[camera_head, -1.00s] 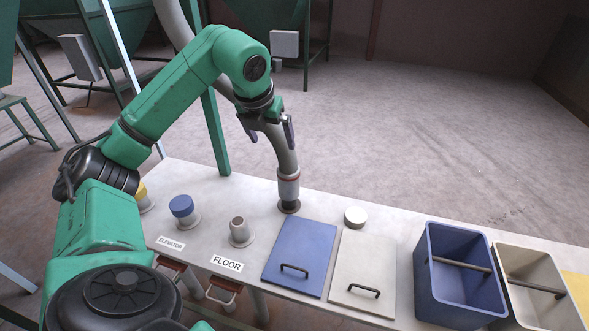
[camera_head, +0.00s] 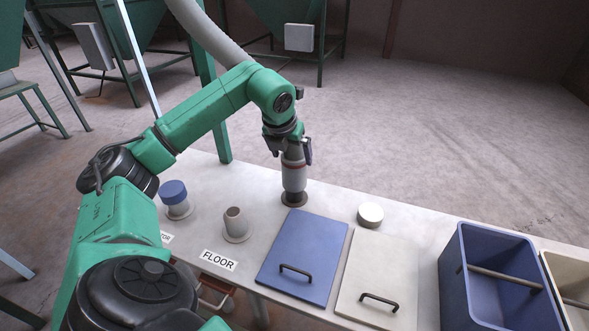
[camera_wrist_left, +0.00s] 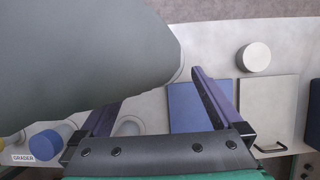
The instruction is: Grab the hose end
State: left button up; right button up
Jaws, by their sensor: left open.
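The hose end (camera_head: 293,178), a grey cuff with a reddish band, stands upright on a dark round port on the table. The grey corrugated hose (camera_head: 212,35) comes down from the upper left and passes behind my left arm. My left gripper (camera_head: 289,152) is open, with its fingers at the top of the hose end, just above the band. In the left wrist view the hose (camera_wrist_left: 85,50) fills the upper left and partly hides one finger; contact cannot be told. My right gripper is not in view.
A blue-capped pipe (camera_head: 174,196) and an open pipe (camera_head: 235,222) by the FLOOR label stand to the left. A blue lid (camera_head: 305,258), a cream lid (camera_head: 378,275) and a white round cap (camera_head: 370,214) lie to the right. A blue bin (camera_head: 450,270) stands farther right.

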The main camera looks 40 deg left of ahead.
pick_arm(q)
jog(key=p+x, duration=0.1)
jog(key=x, duration=0.5)
jog(key=shift+w+a+f+p, duration=0.1)
jog(key=shift+a+f+p, duration=0.1)
jog(key=shift+f+p, duration=0.15)
jog(key=shift+w+a+f, duration=0.1)
jog(key=shift+w+f, duration=0.05)
jog(key=shift+f, duration=0.15)
jog(key=c, duration=1.3)
jog(key=shift+c, duration=0.2)
jog(key=shift+r, duration=0.2)
